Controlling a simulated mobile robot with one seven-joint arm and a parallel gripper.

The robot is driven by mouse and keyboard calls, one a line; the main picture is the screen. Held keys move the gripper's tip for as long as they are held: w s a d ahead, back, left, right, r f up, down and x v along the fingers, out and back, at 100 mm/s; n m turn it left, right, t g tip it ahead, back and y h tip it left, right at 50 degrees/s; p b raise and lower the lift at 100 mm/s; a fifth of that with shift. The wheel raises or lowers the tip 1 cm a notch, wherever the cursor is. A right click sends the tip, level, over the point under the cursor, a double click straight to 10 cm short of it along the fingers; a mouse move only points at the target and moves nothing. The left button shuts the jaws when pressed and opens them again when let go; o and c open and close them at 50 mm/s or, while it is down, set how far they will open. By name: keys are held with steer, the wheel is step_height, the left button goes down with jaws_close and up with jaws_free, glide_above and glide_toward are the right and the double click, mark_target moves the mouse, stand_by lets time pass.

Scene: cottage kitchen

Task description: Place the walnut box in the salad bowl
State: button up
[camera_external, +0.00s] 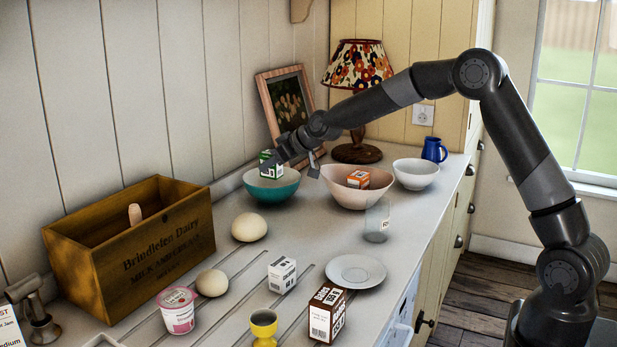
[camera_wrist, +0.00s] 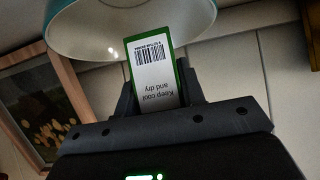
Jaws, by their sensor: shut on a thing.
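My gripper (camera_external: 282,158) is shut on a small green-and-white box (camera_external: 266,167), above or at the rim of a teal bowl (camera_external: 271,192) with a pale inside. In the wrist view the box (camera_wrist: 154,72) stands between the two fingers (camera_wrist: 157,92), with a barcode and "Keep cool and dry" on its face. The teal bowl (camera_wrist: 85,38) is right behind it there. Whether the box touches the bowl cannot be told. No label I can read says walnut, and no bowl is marked as the salad bowl.
A pink bowl (camera_external: 346,196) with an orange box (camera_external: 358,179) stands right of the teal one, then a white bowl (camera_external: 416,181). A glass (camera_external: 377,222), an egg-like ball (camera_external: 249,227), a wooden crate (camera_external: 110,268), a lamp (camera_external: 358,75) and a picture frame (camera_external: 262,88) stand around.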

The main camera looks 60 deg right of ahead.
mark_target(270, 178)
steer(key=shift+w+a+f, duration=0.55)
steer(key=shift+a, duration=0.15)
steer(key=shift+f, duration=1.95)
steer(key=shift+f, duration=0.15)
steer(key=shift+f, duration=0.25)
steer(key=o, duration=0.8)
steer(key=shift+o, duration=0.2)
